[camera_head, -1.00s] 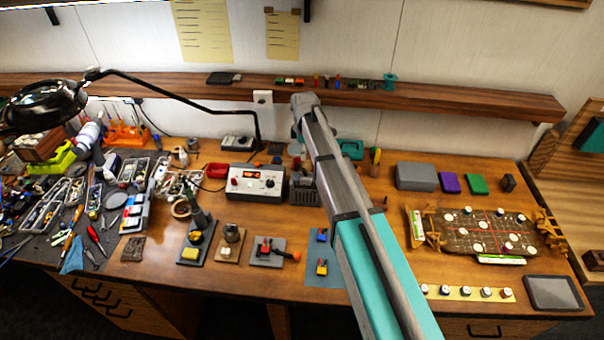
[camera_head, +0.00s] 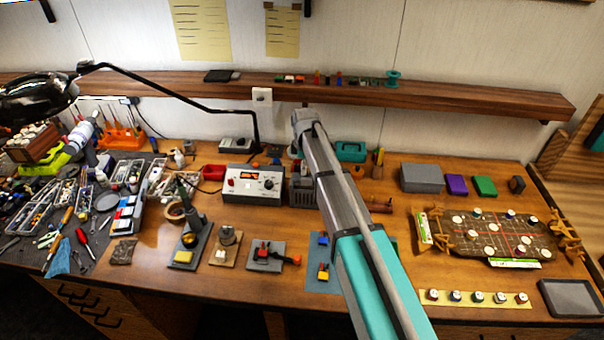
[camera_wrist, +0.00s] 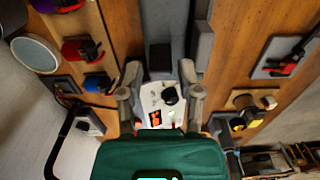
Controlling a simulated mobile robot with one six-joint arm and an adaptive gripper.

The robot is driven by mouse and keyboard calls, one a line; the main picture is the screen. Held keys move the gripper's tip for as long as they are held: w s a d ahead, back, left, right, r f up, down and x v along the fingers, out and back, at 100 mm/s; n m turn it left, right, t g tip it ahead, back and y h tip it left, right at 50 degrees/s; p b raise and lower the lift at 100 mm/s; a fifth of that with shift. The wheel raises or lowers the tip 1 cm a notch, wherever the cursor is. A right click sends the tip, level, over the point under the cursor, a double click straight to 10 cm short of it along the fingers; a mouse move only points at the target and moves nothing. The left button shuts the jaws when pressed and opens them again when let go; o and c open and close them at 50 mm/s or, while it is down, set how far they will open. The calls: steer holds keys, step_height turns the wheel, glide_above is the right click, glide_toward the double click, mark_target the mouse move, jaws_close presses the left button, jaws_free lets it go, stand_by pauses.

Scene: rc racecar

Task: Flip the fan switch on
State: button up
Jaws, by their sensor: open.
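A white control box with a dark knob (camera_head: 252,184) stands on the bench, left of my arm's end. A white box with a black knob and an orange-red part (camera_wrist: 171,96) shows between my fingers in the wrist view. It looks like the same box. My gripper (camera_wrist: 160,72) is open, with one finger on each side of that box in the picture; contact cannot be told. A dark grey ribbed box (camera_head: 302,191) stands beside the white box, partly hidden by my arm. I cannot tell which part is the fan switch.
A wooden shelf (camera_head: 450,98) with small items runs along the wall behind. A lamp arm (camera_head: 170,92) reaches in from the left. A teal box (camera_head: 351,150) stands behind my arm. Tools crowd the left side; a game-like board (camera_head: 495,238) lies right.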

steer(key=shift+f+b, duration=0.3)
steer(key=shift+f, duration=0.25)
